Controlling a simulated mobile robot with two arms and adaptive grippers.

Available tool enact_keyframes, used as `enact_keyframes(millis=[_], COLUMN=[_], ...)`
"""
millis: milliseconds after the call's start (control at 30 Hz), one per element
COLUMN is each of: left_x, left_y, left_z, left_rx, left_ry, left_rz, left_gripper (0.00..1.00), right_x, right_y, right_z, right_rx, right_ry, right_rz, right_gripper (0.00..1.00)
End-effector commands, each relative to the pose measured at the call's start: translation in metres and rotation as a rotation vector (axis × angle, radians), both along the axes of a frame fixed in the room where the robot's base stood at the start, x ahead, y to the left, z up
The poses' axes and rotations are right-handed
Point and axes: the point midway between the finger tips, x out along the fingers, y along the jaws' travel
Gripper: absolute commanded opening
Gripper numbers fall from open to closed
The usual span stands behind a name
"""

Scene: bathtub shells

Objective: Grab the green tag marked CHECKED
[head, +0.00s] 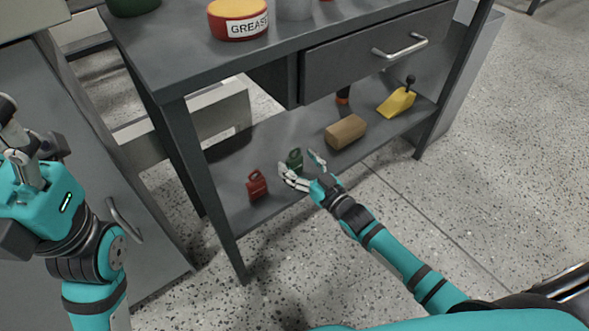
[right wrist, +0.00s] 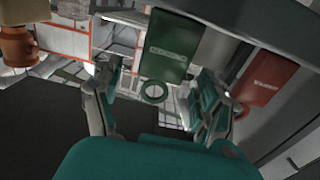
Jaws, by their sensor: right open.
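The green tag (head: 294,158) is on the lower shelf of the grey workbench. In the right wrist view the green tag (right wrist: 168,45) has a ring at one end and a pale strip of lettering too small to read. My right gripper (head: 298,163) is open at the green tag; its fingers (right wrist: 150,78) are spread to either side of the tag's ring end. I cannot tell whether they touch it. My left gripper (head: 28,145) is at the left edge, away from the shelf; its fingers are partly cut off.
A red tag (head: 257,186) is close left of the green one. A brown block (head: 345,132) and a yellow wedge with a black knob (head: 397,102) are further right on the shelf (head: 228,160). A drawer (head: 375,55) and the bench top with a GREASE tin (head: 238,18) are above.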

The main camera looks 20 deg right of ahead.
Motion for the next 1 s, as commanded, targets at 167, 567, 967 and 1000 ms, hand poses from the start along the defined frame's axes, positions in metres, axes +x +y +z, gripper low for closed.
enact_keyframes(millis=[167,567,967,1000], left_x=[-0.004,-0.004,-0.004,-0.004], left_y=[-0.001,-0.001,-0.001,-0.001], left_z=[0.003,0.005,0.005,0.005], left_rx=[0.001,0.002,0.002,0.002], left_ry=[-0.036,-0.037,-0.037,-0.037], left_rz=[0.001,0.002,0.001,0.001], left_gripper=[0.62,0.62,0.62,0.62], right_x=[0.018,0.019,0.019,0.019], right_y=[0.007,0.007,0.007,0.007], right_z=[-0.002,-0.001,-0.001,-0.001], right_rx=[0.001,0.001,0.001,0.001], right_ry=[-0.001,0.0,0.0,0.0], right_rz=[0.001,0.001,0.0,0.0], right_gripper=[0.75,0.55,0.23,0.23])
